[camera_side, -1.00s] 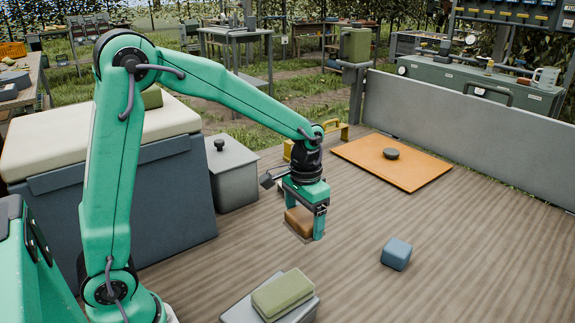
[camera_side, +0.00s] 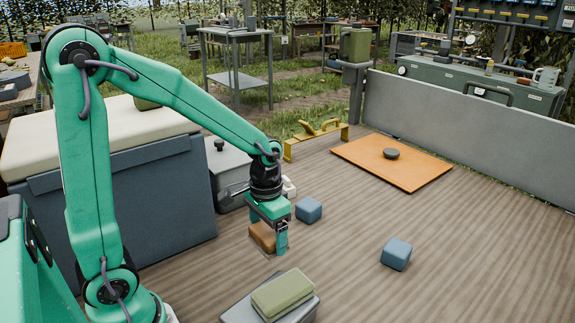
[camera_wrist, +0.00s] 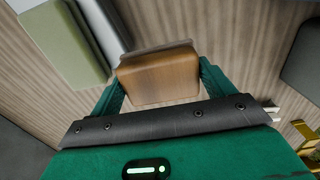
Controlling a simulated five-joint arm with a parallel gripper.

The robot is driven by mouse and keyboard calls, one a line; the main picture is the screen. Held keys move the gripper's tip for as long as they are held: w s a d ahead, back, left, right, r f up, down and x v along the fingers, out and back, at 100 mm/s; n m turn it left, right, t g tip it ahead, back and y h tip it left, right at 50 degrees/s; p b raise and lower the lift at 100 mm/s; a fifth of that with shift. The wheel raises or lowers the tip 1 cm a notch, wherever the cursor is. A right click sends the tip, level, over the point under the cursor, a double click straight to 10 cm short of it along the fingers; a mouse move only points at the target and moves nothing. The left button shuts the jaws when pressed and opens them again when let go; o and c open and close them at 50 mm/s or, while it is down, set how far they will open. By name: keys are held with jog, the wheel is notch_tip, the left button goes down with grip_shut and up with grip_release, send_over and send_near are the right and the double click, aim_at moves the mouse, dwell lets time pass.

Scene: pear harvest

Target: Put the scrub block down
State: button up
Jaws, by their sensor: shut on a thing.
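The scrub block appears to be the brown block (camera_side: 262,236) between the fingers of my gripper (camera_side: 267,243), low over the plank deck. In the wrist view the brown block (camera_wrist: 158,80) sits between both green fingers of the gripper (camera_wrist: 160,82), with a thin greyish layer along its far edge. My gripper is shut on it. I cannot tell whether its underside touches the deck (camera_side: 335,225).
A green pad lies on a grey block (camera_side: 305,308) in front. Blue blocks stand to the right (camera_side: 396,254) and just behind my gripper (camera_side: 309,210). An orange board (camera_side: 420,180) holds a dark puck. A grey lidded bin (camera_side: 228,165) is left.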

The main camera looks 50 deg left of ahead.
jog(key=a+f, duration=0.2)
jog(key=a, duration=0.1)
jog(key=w+a+f, duration=0.1)
jog(key=a+f, duration=0.1)
jog(key=a, duration=0.1)
jog(key=w+a+f, duration=0.1)
jog(key=a+f, duration=0.1)
jog(key=a, duration=0.2)
jog(key=shift+w+f, duration=0.15)
jog(key=shift+w, duration=0.05)
jog(key=shift+f, duration=2)
jog(key=shift+f, duration=0.1)
jog(key=o, duration=0.9)
jog(key=shift+o, duration=0.2)
notch_tip(320, 180, up, 12)
